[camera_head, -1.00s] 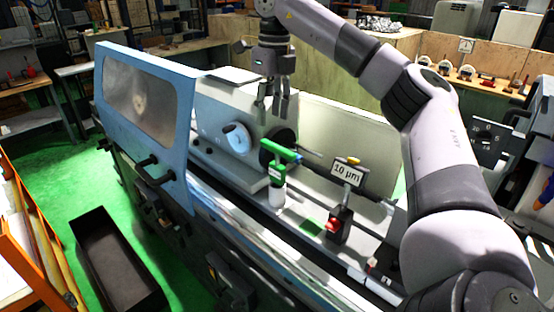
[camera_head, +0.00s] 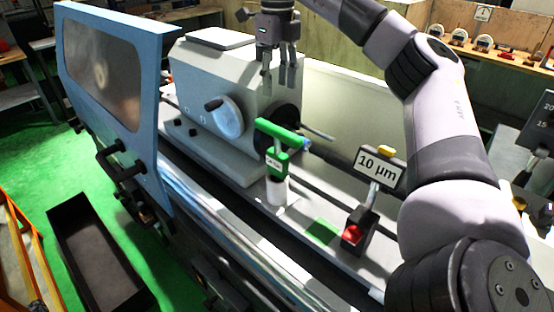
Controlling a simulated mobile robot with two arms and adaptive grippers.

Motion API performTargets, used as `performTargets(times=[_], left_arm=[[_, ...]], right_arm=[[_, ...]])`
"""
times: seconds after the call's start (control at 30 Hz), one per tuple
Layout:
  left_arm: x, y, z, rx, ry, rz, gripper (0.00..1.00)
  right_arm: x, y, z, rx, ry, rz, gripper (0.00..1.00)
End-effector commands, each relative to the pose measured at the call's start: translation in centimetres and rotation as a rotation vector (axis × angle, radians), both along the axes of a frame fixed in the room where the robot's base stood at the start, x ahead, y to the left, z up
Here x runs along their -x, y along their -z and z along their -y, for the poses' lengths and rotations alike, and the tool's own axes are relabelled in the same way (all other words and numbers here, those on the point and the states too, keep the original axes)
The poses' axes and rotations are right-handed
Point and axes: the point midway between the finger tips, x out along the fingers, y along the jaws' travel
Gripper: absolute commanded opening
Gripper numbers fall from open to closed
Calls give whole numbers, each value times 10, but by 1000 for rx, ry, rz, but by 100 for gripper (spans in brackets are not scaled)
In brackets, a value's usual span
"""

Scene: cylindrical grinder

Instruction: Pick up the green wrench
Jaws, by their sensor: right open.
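The green wrench (camera_head: 279,135), a T-shaped green handle with a small label, stands upright on a white cylindrical base (camera_head: 276,190) on the machine bed. My right gripper (camera_head: 278,88) points downward with its fingers apart. In the picture it is above the wrench and empty, with a visible gap between the fingertips and the handle. I cannot tell its exact depth relative to the wrench. My left gripper is not in view.
The grinder's headstock (camera_head: 225,105) with a dial stands behind the wrench. A gauge marked "10 µm" (camera_head: 380,167) stands to the right. The blue-framed door (camera_head: 165,110) is at left. An open black bin (camera_head: 100,265) lies on the green floor.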

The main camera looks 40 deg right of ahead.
Motion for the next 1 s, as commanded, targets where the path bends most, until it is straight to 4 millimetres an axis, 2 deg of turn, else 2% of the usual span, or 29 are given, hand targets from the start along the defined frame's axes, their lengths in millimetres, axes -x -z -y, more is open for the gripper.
performTargets(times=[0.2,0.5,0.83,1.0], left_arm=[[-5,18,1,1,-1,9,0],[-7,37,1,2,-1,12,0],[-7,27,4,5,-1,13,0],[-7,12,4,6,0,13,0]], right_arm=[[0,46,0,-2,-2,-6,43],[1,101,0,-2,0,-4,43],[0,124,1,0,1,-2,43],[-1,149,2,0,1,-5,43]])
